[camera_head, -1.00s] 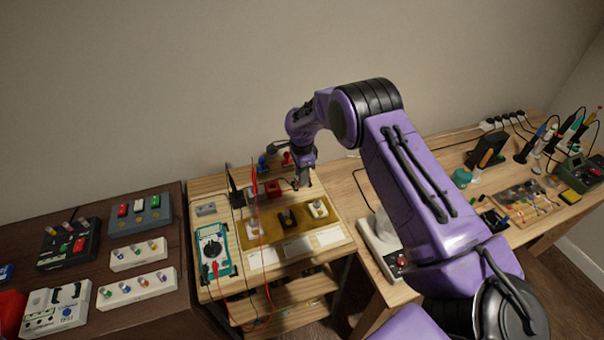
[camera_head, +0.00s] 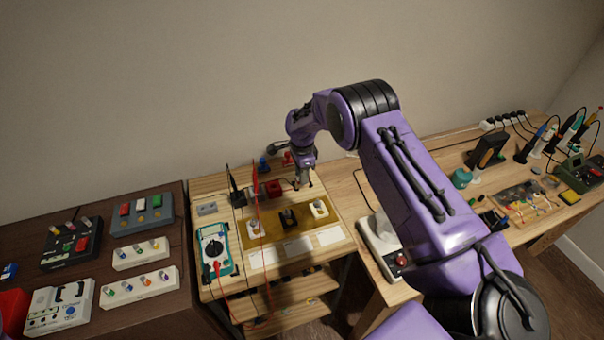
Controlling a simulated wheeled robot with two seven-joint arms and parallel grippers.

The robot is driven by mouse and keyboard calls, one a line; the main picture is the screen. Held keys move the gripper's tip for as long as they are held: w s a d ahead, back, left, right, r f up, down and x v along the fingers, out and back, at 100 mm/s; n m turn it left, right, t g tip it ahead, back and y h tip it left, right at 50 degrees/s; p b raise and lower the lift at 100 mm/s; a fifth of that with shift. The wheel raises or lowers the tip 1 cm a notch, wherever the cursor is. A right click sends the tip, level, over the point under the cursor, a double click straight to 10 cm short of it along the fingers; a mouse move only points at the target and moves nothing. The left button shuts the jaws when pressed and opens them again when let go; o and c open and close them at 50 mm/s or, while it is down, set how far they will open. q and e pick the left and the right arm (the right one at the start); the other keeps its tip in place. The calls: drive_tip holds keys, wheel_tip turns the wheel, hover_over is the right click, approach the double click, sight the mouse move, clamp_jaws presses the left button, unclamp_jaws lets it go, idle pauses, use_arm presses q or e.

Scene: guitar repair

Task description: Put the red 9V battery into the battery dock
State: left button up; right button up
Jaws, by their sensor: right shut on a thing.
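My right gripper (camera_head: 303,183) points down over the back right part of the small middle bench (camera_head: 345,245). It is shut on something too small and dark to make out. A red block (camera_head: 273,188) lies on the bench just left of the gripper, apart from it. Another small red item (camera_head: 287,159) is behind, at the bench's back edge. I cannot tell which red item is the 9V battery. A grey holder (camera_head: 140,213) on the dark left table carries red, white and green blocks. I cannot tell whether it is the battery dock. My left gripper is not in view.
A teal multimeter (camera_head: 214,249) with red and black leads stands at the bench's left. A yellowish mat (camera_head: 270,231) with small parts is in front of the gripper. A white device (camera_head: 382,238) stands to the right. Soldering tools crowd the far right.

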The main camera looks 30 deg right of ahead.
drive_tip(key=shift+f+b, duration=0.6)
drive_tip(key=shift+f, duration=0.45)
drive_tip(key=o, duration=1.4)
drive_tip(key=shift+r, duration=0.1)
wheel_tip(320, 180, up, 2)
drive_tip(key=shift+r+p, duration=0.15)
drive_tip(key=shift+p, duration=1)
wheel_tip(320, 180, up, 2)
drive_tip(key=shift+r+p, duration=0.15)
drive_tip(key=shift+p, duration=0.5)
drive_tip(key=shift+r, duration=1.1)
